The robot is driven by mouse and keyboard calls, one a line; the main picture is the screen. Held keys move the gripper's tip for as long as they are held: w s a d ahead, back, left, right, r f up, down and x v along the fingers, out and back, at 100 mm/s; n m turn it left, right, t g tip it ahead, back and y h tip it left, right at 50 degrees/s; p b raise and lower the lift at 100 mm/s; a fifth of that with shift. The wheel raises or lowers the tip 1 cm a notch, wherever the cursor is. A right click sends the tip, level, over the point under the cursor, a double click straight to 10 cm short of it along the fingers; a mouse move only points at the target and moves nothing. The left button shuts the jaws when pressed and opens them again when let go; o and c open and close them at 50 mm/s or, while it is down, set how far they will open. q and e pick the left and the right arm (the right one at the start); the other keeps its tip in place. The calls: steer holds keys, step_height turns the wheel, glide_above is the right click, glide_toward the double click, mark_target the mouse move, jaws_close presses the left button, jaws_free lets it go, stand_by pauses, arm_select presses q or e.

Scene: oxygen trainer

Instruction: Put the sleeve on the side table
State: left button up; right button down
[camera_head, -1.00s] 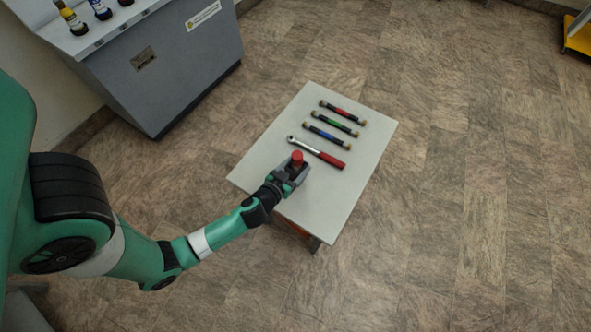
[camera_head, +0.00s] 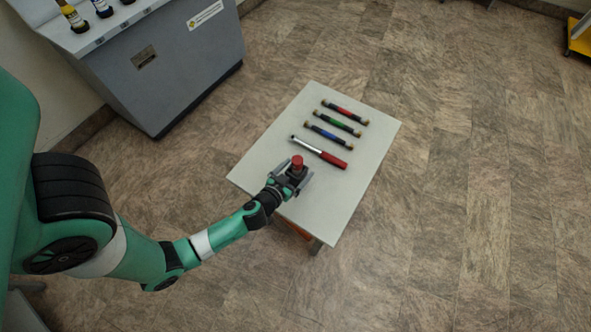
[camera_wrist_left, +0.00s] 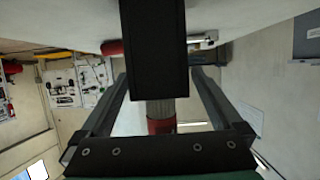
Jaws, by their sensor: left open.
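The sleeve, a dark block-like body with a red top (camera_head: 297,161), stands upright on the near left part of the pale side table (camera_head: 333,218). In the left wrist view its black body (camera_wrist_left: 155,50) fills the middle, with a grey section and a red band (camera_wrist_left: 161,125) at the other end. My left gripper (camera_head: 296,178) is open around it, one finger on each side. In the left wrist view, gaps show between the fingers (camera_wrist_left: 160,80) and the body. The sleeve's base is partly hidden by the gripper. My right gripper is not in view.
A red-handled ratchet wrench (camera_head: 320,152) lies just beyond the sleeve. Bars with red (camera_head: 342,110), green (camera_head: 334,121) and blue (camera_head: 325,132) bands lie behind it. A grey console (camera_head: 165,75) with small bottles stands at upper left. The table's near right is clear.

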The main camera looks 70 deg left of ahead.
arm_select(q)
steer(key=shift+r, duration=0.15)
steer(key=v, duration=1.2)
steer(key=shift+b, duration=0.4)
